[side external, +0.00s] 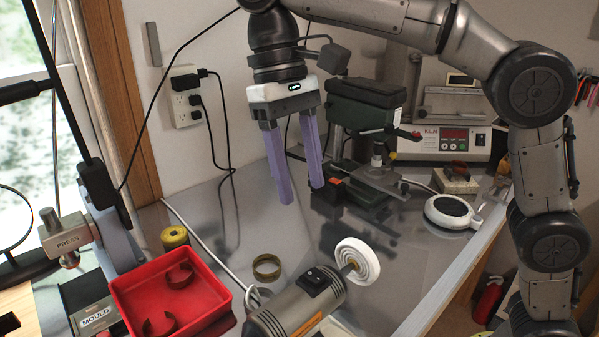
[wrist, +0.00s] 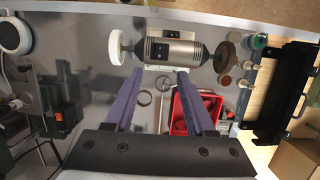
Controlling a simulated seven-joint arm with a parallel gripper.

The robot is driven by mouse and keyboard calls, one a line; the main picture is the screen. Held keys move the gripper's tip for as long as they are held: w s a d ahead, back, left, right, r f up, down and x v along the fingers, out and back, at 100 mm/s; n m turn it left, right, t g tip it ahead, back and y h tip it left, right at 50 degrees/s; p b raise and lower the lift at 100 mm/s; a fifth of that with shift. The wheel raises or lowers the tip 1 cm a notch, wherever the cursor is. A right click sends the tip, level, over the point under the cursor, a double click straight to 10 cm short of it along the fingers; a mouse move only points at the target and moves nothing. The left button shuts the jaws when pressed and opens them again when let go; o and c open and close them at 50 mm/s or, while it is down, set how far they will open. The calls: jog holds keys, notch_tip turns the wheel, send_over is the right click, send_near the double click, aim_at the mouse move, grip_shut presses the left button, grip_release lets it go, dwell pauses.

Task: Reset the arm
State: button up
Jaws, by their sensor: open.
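My gripper (side external: 297,190) hangs above the grey metal worktop (side external: 225,215), its two purple fingers pointing down and spread apart. Nothing is between the fingers, and they touch nothing that I can see. In the wrist view the fingers (wrist: 158,88) reach forward, open, over the worktop. A brass-coloured ring (side external: 267,267) lies on the worktop below my gripper; in the wrist view a ring (wrist: 145,97) shows between the fingers, well below them.
A bench polisher (side external: 295,308) with a white wheel (side external: 357,264) stands in front. A red tray (side external: 165,290) holding curved brown pieces is at left, beside a press (side external: 70,238). A green drill press (side external: 365,105), kiln (side external: 445,140) and white round device (side external: 450,211) stand behind and right.

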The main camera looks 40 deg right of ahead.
jog(key=s+d+r+m+t+y, duration=0.1)
jog(key=s+d+r+m+t, duration=0.2)
jog(key=s+d, duration=0.95)
jog(key=s+d+f+n+t, duration=0.1)
jog(key=d+f+t, duration=0.1)
jog(key=f, duration=0.6)
jog(key=s+d+f+n+t+h, duration=0.1)
jog(key=s+d+f+n+t, duration=0.1)
jog(key=d+f, duration=0.3)
jog(key=shift+s+f+t, duration=0.15)
jog(key=shift+f+t, duration=0.65)
jog(key=shift+f, duration=0.9)
